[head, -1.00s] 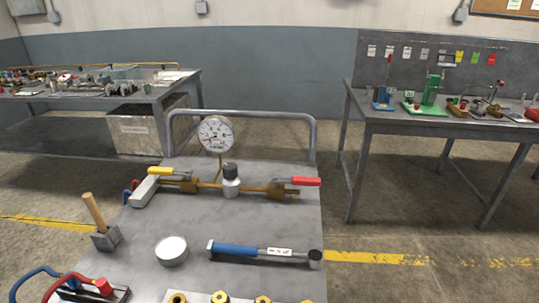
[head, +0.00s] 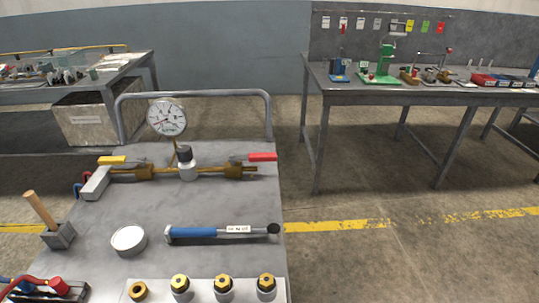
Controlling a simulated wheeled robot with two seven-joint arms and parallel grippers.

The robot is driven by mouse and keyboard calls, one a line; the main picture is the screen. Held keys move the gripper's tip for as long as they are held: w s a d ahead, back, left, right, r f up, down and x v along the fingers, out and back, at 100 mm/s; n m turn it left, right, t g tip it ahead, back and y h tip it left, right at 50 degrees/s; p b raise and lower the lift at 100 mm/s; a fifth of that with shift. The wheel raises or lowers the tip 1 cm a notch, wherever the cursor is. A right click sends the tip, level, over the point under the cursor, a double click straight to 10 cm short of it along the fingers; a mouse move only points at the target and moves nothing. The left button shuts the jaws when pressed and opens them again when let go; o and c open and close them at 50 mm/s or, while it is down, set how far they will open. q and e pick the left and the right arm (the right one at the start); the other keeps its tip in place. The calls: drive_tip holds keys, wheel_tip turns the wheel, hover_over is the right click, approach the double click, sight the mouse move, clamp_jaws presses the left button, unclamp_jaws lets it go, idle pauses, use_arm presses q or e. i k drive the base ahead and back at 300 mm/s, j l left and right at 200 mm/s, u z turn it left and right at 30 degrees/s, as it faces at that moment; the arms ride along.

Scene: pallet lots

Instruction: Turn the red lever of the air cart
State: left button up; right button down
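The red lever (head: 262,157) sits at the right end of a brass pipe line on the grey air cart (head: 215,270). It points right, roughly in line with the pipe, above a brass valve body (head: 234,171). A yellow lever (head: 112,160) sits at the left end of the same line. A round pressure gauge (head: 167,117) stands behind the pipe, and a silver and black regulator (head: 187,165) is in the middle. Neither of my grippers shows in the head view.
On the cart top lie a blue-handled tool (head: 208,232), a white round tin (head: 129,240), a wooden-handled tool in a block (head: 50,222) and brass fittings (head: 223,287). A handrail (head: 195,95) rises behind. A workbench (head: 430,97) stands at right; floor between is clear.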

sight(271, 157)
drive_tip(key=k+j+u, duration=0.15)
drive_tip(key=j, duration=0.25)
drive_tip(key=k+j+u, duration=0.15)
drive_tip(key=j, duration=0.25)
drive_tip(key=k+j+u, duration=0.15)
drive_tip(key=j, duration=0.3)
drive_tip(key=i, duration=0.05)
